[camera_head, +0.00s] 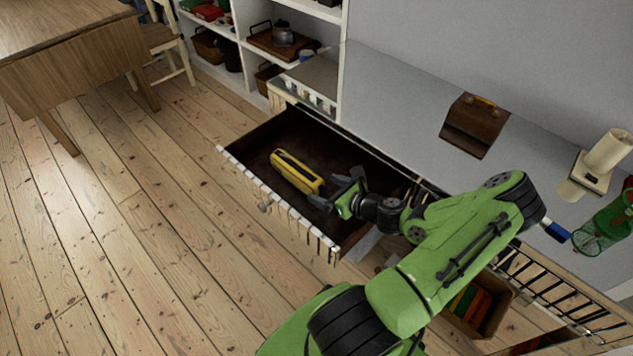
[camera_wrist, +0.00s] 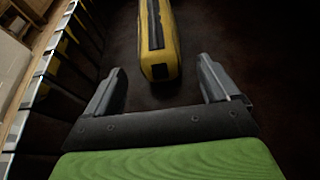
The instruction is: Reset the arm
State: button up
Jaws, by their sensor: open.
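My gripper (camera_head: 337,190) is at the end of my green arm, over the right part of an open drawer (camera_head: 355,154). In the wrist view my gripper (camera_wrist: 160,88) is open, with its two fingers spread and nothing between them. A yellow and black tool-like object (camera_head: 297,172) lies in the drawer, to the left of my gripper. In the wrist view this yellow object (camera_wrist: 160,40) lies just beyond the fingertips, apart from them. My forearm hides the drawer's right end and part of the cabinet.
White shelves (camera_head: 341,60) stand at the back. A wooden table (camera_head: 70,55) is at upper left. The floor at left is clear.

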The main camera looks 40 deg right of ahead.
jog(key=shift+s+r, duration=0.15)
jog(key=shift+s, duration=0.25)
jog(key=shift+r, duration=0.1)
